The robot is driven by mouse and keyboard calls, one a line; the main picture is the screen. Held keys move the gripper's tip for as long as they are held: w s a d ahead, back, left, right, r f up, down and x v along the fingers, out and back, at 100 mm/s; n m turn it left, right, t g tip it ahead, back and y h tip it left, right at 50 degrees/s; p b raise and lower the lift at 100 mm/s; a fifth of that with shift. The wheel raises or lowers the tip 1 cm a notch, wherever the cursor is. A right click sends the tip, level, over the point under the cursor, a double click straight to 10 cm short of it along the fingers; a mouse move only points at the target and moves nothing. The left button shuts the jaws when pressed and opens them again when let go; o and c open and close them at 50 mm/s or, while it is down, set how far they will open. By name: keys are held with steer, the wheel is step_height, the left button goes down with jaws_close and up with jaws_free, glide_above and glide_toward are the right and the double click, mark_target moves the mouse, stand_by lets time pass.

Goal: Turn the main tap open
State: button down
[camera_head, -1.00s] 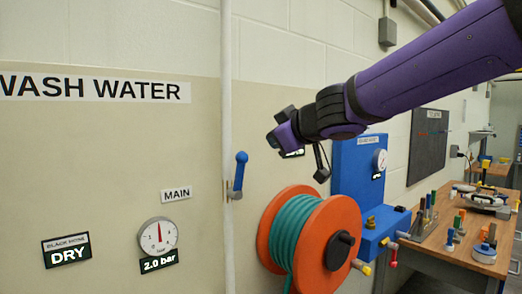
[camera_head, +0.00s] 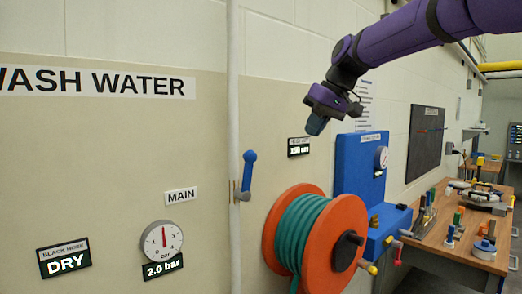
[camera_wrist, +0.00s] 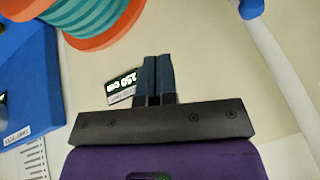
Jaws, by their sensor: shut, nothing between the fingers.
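The main tap has a blue lever handle (camera_head: 249,170) on a vertical white pipe (camera_head: 232,120), beside the MAIN label (camera_head: 181,196). The lever points up, slightly tilted along the pipe. My gripper (camera_head: 316,124) is shut and empty, up and to the right of the tap, apart from it and above the hose reel. In the wrist view the dark fingertips (camera_wrist: 157,62) are together, and the end of the blue lever (camera_wrist: 250,8) shows at the top edge, with the pipe (camera_wrist: 280,70) running down right.
A gauge (camera_head: 160,240) reads 2.0 bar, and a black-hose display (camera_head: 64,259) reads DRY. An orange reel (camera_head: 347,220) with teal hose stands right of the tap. A blue panel (camera_head: 358,170) and a workbench (camera_head: 430,258) with small parts are farther right.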

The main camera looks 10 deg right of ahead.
step_height(320, 180, up, 2)
steer(key=a+r+n+g+y, duration=0.1)
steer(key=a+n+g+y, duration=0.1)
steer(key=a+y, duration=0.1)
glide_toward(246, 175)
steer(key=shift+w+a+f, duration=0.2)
steer(key=shift+w+f, duration=0.2)
steer(key=shift+w, duration=0.25)
steer(key=shift+w+a+f, duration=0.25)
steer(key=shift+w+f, duration=0.2)
steer(key=shift+w, duration=0.15)
steer(key=shift+w+a+f, duration=0.2)
steer(key=shift+w+f, duration=0.2)
steer(key=shift+w, duration=0.25)
steer(key=shift+h, duration=0.3)
steer(key=shift+s+a+r+t+h, duration=0.25)
steer(key=shift+s+a, duration=0.05)
steer(key=shift+a, duration=0.2)
steer(key=shift+s+a+r+t+h, duration=0.2)
steer(key=shift+s+a+t+h, duration=0.1)
steer(key=shift+a, duration=0.15)
